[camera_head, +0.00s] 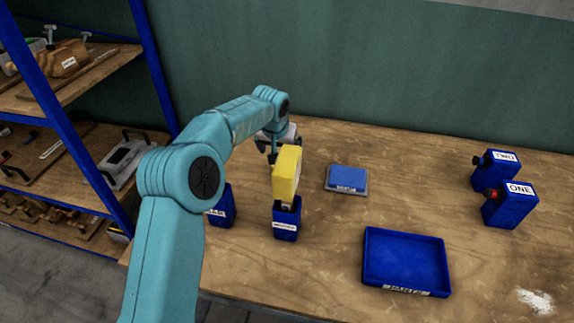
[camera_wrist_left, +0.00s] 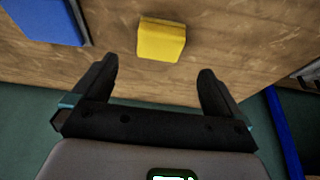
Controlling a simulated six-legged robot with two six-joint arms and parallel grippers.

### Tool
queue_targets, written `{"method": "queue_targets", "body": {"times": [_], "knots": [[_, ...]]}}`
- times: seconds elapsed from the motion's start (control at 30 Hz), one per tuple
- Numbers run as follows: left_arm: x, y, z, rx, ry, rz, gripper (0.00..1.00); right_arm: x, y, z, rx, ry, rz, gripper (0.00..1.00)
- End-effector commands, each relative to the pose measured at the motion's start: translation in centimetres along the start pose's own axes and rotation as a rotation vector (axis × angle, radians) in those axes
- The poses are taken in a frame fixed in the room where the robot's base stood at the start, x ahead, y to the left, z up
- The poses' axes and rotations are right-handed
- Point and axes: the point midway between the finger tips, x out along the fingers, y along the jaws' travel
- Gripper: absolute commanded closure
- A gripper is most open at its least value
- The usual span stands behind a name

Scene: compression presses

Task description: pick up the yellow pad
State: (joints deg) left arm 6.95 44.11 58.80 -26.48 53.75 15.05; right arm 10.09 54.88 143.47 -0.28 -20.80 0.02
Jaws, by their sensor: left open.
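The yellow pad (camera_head: 286,174) is a thick block standing upright at the top of a small blue holder (camera_head: 286,222) with a white label, on the wooden table. In the left wrist view the yellow pad (camera_wrist_left: 162,40) lies ahead of the fingertips, roughly centred between them, with the holder hidden. My left gripper (camera_head: 272,148) is just behind the pad in the head view, partly hidden by it. In the left wrist view the left gripper (camera_wrist_left: 157,70) is open, with nothing between its fingers. My right gripper is not in view.
A blue pad on a grey plate (camera_head: 347,179) lies right of the yellow pad. A blue tray (camera_head: 405,261) is at the front. Another blue holder (camera_head: 221,207) stands left. A blue-framed shelf (camera_head: 157,75) stands left.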

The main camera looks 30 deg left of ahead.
Motion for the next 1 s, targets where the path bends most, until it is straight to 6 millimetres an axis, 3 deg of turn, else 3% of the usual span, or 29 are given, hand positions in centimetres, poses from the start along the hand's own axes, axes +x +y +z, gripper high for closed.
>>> {"method": "queue_targets", "body": {"times": [0.2,0.47,0.7,1.0], "knots": [[4.2,-0.2,0.1,-0.001,0.000,0.000,0.00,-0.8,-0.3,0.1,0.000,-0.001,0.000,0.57],[6.5,0.0,0.0,-0.001,0.000,0.000,0.00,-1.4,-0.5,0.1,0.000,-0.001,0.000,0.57],[10.3,0.2,-0.1,-0.002,0.000,0.000,0.00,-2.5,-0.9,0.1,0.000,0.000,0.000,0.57],[11.0,0.3,-0.2,-0.001,0.002,0.000,0.00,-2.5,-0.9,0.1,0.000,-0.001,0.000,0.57]]}}
